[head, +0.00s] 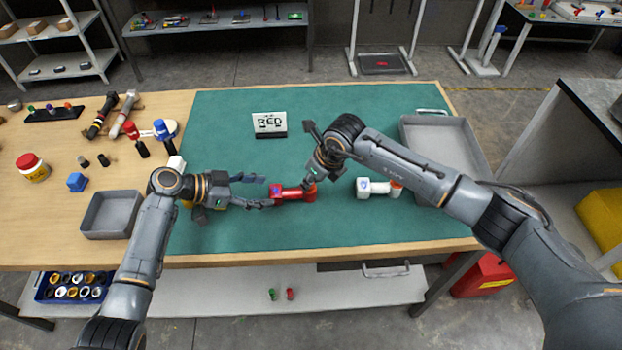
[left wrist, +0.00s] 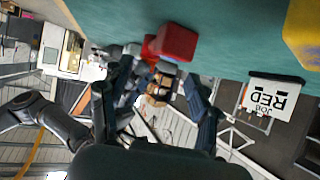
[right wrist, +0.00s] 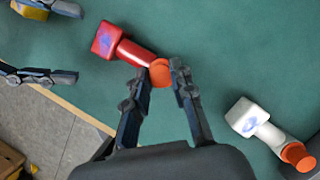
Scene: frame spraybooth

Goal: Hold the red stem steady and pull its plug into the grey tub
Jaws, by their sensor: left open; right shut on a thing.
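The red stem (head: 290,192) lies on the green mat, its square head to the left and an orange plug (right wrist: 160,73) at its right end. My right gripper (right wrist: 167,66) is shut on the plug, which still sits against the stem's end. My left gripper (head: 266,191) is open beside the square head, a finger on either side in the head view. The head also shows beyond the fingers in the left wrist view (left wrist: 177,42). A small grey tub (head: 110,232) stands on the wood at left; a larger grey tray (head: 452,130) stands at right.
A white stem (head: 375,187) with an orange plug lies right of the red one. A sign reading RED (head: 269,124) stands behind. A yellow piece is partly hidden by my left gripper. Bottles, a blue block (head: 76,182) and a red-lidded jar (head: 33,168) stand at left.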

